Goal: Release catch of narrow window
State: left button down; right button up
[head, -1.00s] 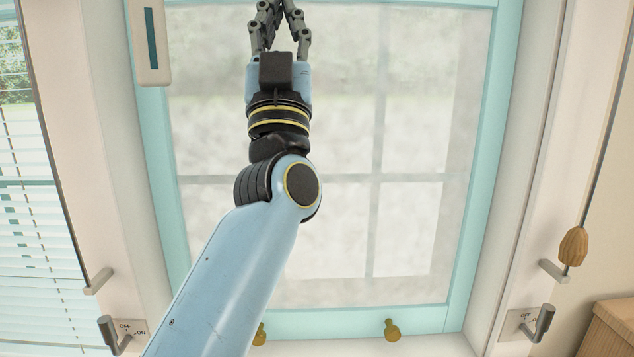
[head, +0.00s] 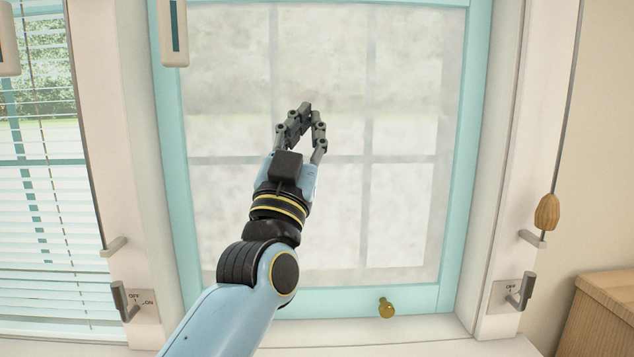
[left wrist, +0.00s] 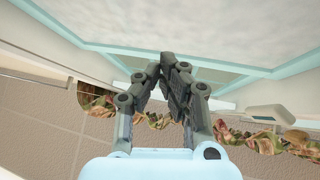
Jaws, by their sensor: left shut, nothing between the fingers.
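The narrow window has a turquoise frame (head: 465,150) and misty panes crossed by pale bars; it fills the middle of the head view. A small brass knob-like catch (head: 386,307) sits on its bottom rail, right of my left arm. My left gripper (head: 304,112) is in front of the panes, well above that catch, shut and empty, fingers pointing up. In the left wrist view the fingertips (left wrist: 173,62) come together with nothing between them, and part of the turquoise frame (left wrist: 110,48) shows beyond. My arm covers part of the bottom rail. My right gripper is not in view.
Levers on ON/OFF plates stand left (head: 125,301) and right (head: 522,291) of the window. A wooden cord pull (head: 547,212) hangs at right above a wooden cabinet (head: 610,310). A white slotted fitting (head: 173,32) is at the upper left. Blinds (head: 40,220) cover the left window.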

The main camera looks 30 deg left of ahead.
pick_arm(q)
notch_tip(320, 180, down, 8)
jog(key=w+d+m+g+h, duration=0.1)
jog(key=m+g+h, duration=0.1)
jog(key=g+h, duration=0.1)
jog(key=shift+f, duration=0.1)
dwell(0.3)
